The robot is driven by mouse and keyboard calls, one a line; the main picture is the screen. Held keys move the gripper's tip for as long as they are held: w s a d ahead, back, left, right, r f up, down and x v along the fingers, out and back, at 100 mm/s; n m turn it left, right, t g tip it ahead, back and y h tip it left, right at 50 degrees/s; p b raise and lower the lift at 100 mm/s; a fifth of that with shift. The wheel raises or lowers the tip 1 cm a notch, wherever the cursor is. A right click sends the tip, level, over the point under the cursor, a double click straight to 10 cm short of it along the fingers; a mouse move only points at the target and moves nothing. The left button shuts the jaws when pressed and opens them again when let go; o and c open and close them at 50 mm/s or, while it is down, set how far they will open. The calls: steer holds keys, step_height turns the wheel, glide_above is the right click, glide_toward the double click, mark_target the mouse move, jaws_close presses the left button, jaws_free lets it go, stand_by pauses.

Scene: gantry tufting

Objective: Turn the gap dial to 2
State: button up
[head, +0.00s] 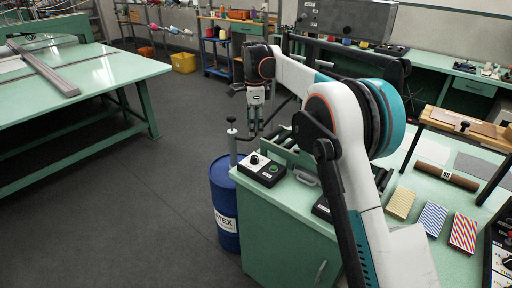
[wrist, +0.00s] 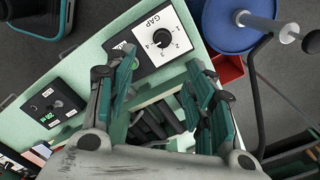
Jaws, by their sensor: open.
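The gap dial (wrist: 162,37) is a round black knob on a white plate marked GAP with numbers 1 to 4. Its pointer position is too small to read with certainty. In the head view the dial (head: 254,160) sits on a black control box (head: 263,172) at the green bench's near-left corner, beside a green button. My gripper (head: 256,126) hangs pointing down above and behind the box, apart from it. In the wrist view my gripper (wrist: 159,62) is open and empty, its green-padded fingers either side of the view, with the dial beyond the tips.
Rollers (wrist: 150,125) lie between my fingers in the wrist view. A second control box (wrist: 52,106) is at left there. Open floor lies left of the drum.

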mark_target(254, 157)
steer(key=f+b, duration=0.1)
steer(key=f, duration=0.3)
steer(key=f+b, duration=0.2)
steer(key=f, duration=0.3)
steer(key=f+b, duration=0.1)
steer(key=f, duration=0.4)
steer(key=shift+w+a+f+b, duration=0.1)
steer(key=shift+w+a+b, duration=0.05)
steer(key=shift+w+b, duration=0.15)
steer(key=c, duration=1.1)
